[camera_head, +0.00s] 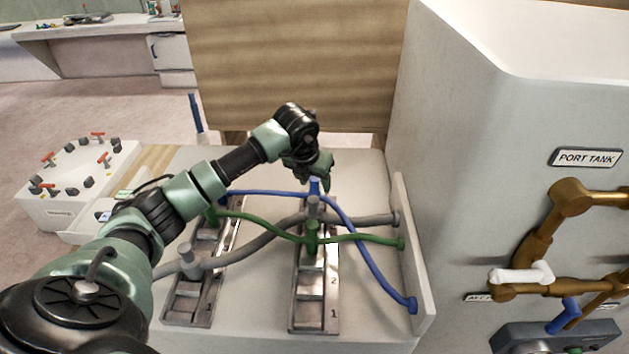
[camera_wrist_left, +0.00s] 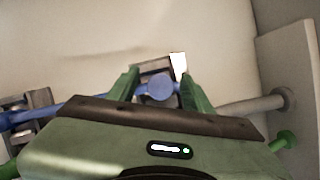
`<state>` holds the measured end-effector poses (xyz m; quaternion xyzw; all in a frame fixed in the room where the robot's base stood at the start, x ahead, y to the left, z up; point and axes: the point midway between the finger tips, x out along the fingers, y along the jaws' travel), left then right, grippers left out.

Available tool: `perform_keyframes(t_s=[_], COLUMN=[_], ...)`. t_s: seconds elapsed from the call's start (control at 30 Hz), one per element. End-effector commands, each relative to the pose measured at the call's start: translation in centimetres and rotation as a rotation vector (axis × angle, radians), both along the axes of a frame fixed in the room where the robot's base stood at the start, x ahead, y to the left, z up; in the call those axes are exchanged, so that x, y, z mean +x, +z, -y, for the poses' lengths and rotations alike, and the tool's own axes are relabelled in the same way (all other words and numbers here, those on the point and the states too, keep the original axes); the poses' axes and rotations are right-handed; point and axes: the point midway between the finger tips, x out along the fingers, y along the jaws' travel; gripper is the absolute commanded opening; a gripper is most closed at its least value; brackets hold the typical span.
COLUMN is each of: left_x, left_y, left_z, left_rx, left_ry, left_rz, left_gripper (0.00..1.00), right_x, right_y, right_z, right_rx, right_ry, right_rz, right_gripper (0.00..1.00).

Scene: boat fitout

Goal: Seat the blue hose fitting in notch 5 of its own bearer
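The blue hose fitting (camera_head: 314,187) stands upright at the far end of the right-hand metal bearer (camera_head: 316,318), on the blue hose (camera_head: 354,237). My left gripper (camera_head: 318,176) is right above it, pointing down. In the left wrist view, the blue fitting (camera_wrist_left: 160,88) is between my two green fingers, with a small gap on each side, so the gripper looks open around it. My right gripper is not in view.
Grey (camera_head: 313,206) and green (camera_head: 312,236) fittings stand nearer on the same bearer. A second bearer (camera_head: 190,312) lies to the left. Hoses end at an upright white plate (camera_head: 417,262). The tank wall (camera_head: 480,140) rises at right.

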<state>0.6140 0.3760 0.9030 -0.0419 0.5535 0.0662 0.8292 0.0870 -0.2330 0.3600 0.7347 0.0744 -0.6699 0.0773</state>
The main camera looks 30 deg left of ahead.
Motion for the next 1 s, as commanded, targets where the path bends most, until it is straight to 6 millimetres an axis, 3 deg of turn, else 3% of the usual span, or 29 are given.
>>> perform_keyframes(t_s=[0.37, 0.73, 1.0], left_x=[-0.2, -2.4, -3.0], left_y=[0.5, 5.9, 7.2], left_z=[0.0, 0.4, 0.5], left_rx=[0.001, 0.001, 0.0], left_ry=[-0.001, -0.001, 0.0], left_rz=[0.0, 0.003, -0.001], left_gripper=[0.5, 0.5, 0.5], right_x=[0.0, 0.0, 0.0], right_y=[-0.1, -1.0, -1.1], right_z=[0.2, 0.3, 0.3], right_rx=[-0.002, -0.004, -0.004], right_ry=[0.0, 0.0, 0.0], right_rz=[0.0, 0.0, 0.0], right_gripper=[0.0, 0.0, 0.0])
